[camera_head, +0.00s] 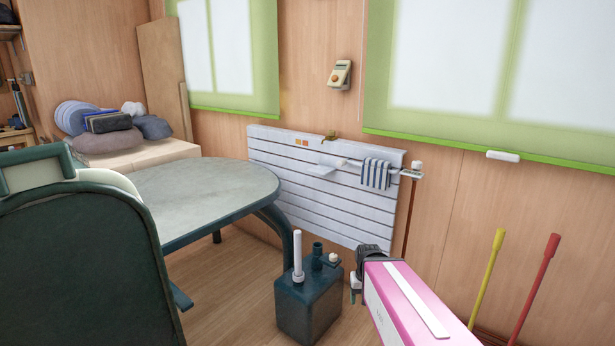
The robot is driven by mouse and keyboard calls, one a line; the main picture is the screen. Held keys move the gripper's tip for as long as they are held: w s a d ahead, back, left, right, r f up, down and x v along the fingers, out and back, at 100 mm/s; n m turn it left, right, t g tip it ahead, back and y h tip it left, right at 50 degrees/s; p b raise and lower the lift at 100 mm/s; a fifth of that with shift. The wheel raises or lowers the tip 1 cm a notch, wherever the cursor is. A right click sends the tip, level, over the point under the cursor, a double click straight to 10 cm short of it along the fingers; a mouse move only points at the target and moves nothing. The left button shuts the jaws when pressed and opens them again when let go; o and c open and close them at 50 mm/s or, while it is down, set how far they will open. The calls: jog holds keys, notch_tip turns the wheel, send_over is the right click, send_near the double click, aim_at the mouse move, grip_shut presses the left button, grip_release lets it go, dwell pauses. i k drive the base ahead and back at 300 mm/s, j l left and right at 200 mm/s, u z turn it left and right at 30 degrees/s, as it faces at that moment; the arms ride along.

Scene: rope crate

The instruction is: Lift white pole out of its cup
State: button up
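A white pole (297,252) stands upright on top of a dark teal box (308,305) on the floor. Its foot sits in a small, low cup-like holder (298,277); how deep it goes in cannot be seen. A teal tube (317,255) and a short white knob (333,258) are on the same box, to the right of the pole. My gripper (355,286) is at the end of my pink arm, right of the box and apart from the pole. Its fingers are small and partly hidden, so their opening does not show.
A table (200,190) stands to the left behind the box, with a green chair (80,260) in front. A white slatted radiator (290,165) with a striped towel (375,173) is on the wall. Yellow (489,270) and red (538,285) handles stand at right.

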aim_at(297, 233)
jog(key=i+l+u, duration=0.15)
jog(key=l+u, duration=0.2)
jog(key=i+l+u, duration=0.15)
jog(key=l+u, duration=0.5)
jog(key=l, duration=0.2)
jog(key=l+u, duration=0.35)
jog(key=i+l, duration=0.05)
jog(key=l, duration=0.05)
